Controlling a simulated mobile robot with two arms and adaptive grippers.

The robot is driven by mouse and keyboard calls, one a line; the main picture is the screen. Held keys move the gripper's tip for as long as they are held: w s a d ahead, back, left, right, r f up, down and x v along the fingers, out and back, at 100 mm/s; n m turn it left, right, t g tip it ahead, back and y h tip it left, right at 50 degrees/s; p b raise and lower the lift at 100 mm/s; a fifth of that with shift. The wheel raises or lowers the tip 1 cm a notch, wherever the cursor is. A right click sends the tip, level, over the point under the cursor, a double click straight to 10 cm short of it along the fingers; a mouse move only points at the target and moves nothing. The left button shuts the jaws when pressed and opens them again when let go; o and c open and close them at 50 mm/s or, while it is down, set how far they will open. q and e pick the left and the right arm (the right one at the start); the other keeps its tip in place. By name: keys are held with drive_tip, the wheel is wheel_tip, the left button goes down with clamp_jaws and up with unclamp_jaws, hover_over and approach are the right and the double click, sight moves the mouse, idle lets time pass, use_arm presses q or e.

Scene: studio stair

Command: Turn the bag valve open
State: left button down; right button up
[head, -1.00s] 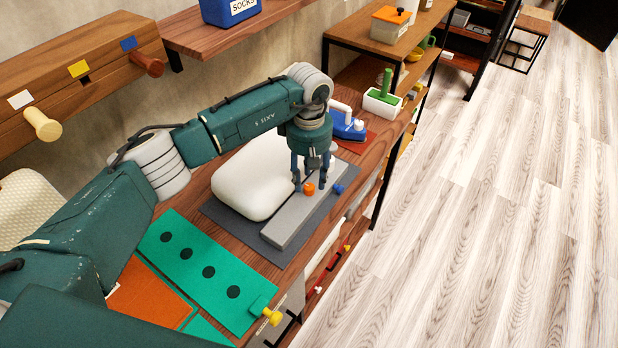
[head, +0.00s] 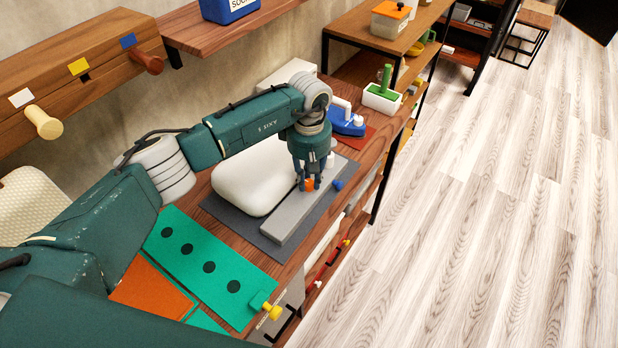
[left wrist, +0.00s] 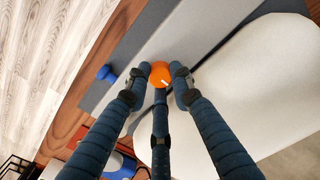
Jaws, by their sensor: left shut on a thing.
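An orange valve knob (head: 309,185) sits on top of a long grey block (head: 285,221), beside a white rounded bag (head: 250,188). My left gripper (head: 309,184) points down over the block with its fingers closed around the knob. In the left wrist view the orange knob (left wrist: 160,74) shows between the dark blue fingertips (left wrist: 160,76), with a short white mark on its top. A blue knob (head: 338,184) sticks out at the block's right side; it also shows in the left wrist view (left wrist: 106,73). My right gripper is not in view.
Block and bag lie on a dark grey mat (head: 232,228) on the wooden bench. A green panel with black dots (head: 200,258) lies in front, near my arm. A blue tool (head: 346,122) and a white caddy (head: 382,98) stand behind. The floor at right is clear.

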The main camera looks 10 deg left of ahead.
use_arm(q)
drive_tip(key=shift+f+n+b, duration=0.1)
drive_tip(key=shift+n+b, duration=0.2)
drive_tip(key=shift+f+n+b, duration=0.1)
drive_tip(key=shift+n+b, duration=0.5)
drive_tip(key=shift+b, duration=0.05)
drive_tip(key=n+b, duration=0.2)
drive_tip(key=shift+n, duration=0.3)
drive_tip(key=n+b, duration=0.2)
drive_tip(key=n, duration=0.1)
drive_tip(key=shift+n+b, duration=0.3)
drive_tip(key=n+b, duration=0.2)
drive_tip(key=n, duration=0.3)
drive_tip(key=shift+b, duration=0.4)
drive_tip(key=shift+w+r+n+b, duration=0.15)
drive_tip(key=shift+n+b, duration=0.25)
drive_tip(key=shift+n, duration=0.8)
drive_tip(key=shift+s+r+n+b, duration=0.1)
drive_tip(key=shift+n+b, duration=0.3)
drive_tip(key=shift+n, duration=0.8)
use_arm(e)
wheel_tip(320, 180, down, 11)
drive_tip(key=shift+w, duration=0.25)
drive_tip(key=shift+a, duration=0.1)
use_arm(q)
drive_tip(key=c, duration=1.5)
unclamp_jaws()
